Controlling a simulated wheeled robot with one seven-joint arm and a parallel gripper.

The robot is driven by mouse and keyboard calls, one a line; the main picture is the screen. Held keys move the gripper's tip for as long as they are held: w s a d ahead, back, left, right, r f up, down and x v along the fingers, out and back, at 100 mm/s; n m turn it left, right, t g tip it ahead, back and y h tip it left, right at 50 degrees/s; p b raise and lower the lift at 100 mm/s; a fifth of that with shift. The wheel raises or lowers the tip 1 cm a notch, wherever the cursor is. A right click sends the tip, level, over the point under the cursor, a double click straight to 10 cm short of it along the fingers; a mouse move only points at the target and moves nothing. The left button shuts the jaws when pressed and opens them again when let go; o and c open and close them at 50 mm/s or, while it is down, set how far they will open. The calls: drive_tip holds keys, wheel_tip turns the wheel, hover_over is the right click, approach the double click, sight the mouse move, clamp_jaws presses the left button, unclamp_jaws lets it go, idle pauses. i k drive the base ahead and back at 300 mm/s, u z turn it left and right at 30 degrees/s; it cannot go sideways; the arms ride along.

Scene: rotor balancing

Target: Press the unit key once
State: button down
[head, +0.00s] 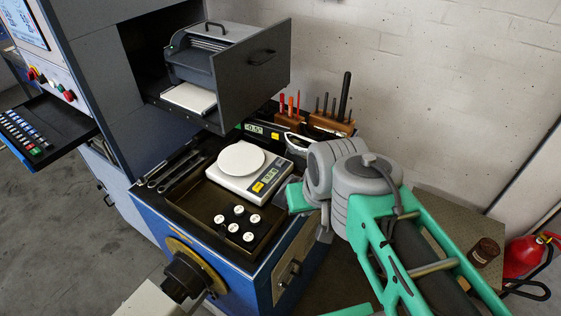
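A white bench scale (232,181) with a round white pan (241,158) stands in the dark tray on top of the blue cabinet. Its right-front face carries a small display and a yellow-orange patch near a lower corner; the key labels are too small to read, so I cannot tell which is the unit key. The pan looks empty. My arm comes in from the lower right, and its grey wrist is just right of the scale. My gripper (295,196) seems to be beside the scale's right side, mostly hidden by the wrist; its fingers cannot be made out.
Several white-topped round pieces (239,210) sit in front of the scale. Behind it are a display reading (255,129) and wooden blocks (331,123) with upright tools. An open grey drawer (254,75) overhangs at the back. Wrenches (175,172) lie left.

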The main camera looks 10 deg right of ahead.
sight(280, 162)
drive_tip(key=k, duration=0.5)
drive_tip(key=u, duration=4.2)
drive_tip(key=k, duration=1.2)
drive_tip(key=z, duration=1.2)
